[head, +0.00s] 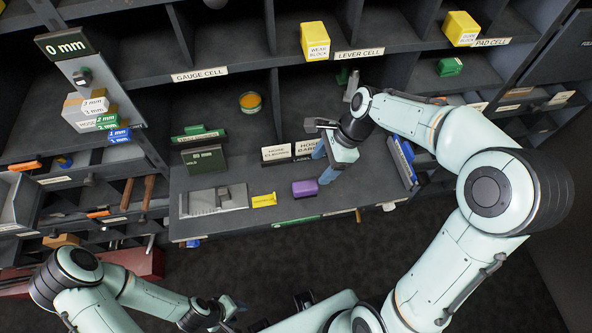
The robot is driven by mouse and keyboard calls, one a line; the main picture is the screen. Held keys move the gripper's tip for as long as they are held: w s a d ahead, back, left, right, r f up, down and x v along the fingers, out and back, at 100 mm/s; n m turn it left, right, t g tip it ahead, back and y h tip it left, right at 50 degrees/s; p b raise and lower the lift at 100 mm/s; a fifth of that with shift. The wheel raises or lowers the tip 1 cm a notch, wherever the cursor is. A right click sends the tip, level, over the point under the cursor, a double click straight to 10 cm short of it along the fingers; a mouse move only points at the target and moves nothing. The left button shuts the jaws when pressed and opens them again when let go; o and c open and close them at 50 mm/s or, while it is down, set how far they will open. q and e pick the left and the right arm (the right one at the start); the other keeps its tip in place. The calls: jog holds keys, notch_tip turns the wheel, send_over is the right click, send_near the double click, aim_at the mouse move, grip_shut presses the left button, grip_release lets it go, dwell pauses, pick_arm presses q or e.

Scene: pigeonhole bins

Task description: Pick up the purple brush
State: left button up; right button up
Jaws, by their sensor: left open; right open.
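My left gripper (236,306) is open and low in the picture, in front of the shelf and far from the brush.
A yellow block (264,200) and a grey metal tool (213,200) lie left of the brush. White label cards (276,152) stand behind it. A blue-edged item (403,160) stands to the right. Pigeonhole dividers (272,108) rise behind the shelf.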

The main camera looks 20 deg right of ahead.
aim_at(306, 185)
jog(key=shift+w+a+f, duration=0.25)
jog(key=shift+w+f, duration=0.45)
jog(key=shift+f, duration=0.05)
jog(key=x, duration=0.3)
jog(key=s+b+x, duration=0.1)
jog(key=x, duration=0.1)
jog(key=shift+a+f, duration=0.15)
jog(key=shift+f, duration=0.25)
jog(key=shift+w+a+f, duration=0.2)
jog(key=shift+w+f, duration=0.05)
jog(key=shift+f, duration=0.2)
jog(key=x, duration=0.5)
jog(key=shift+s+f, duration=0.1)
jog(key=shift+s, duration=0.1)
pick_arm(q)
jog(key=shift+s+f, duration=0.3)
jog(key=shift+f, duration=0.65)
pick_arm(e)
jog(key=shift+c, duration=0.3)
jog(key=c, duration=1)
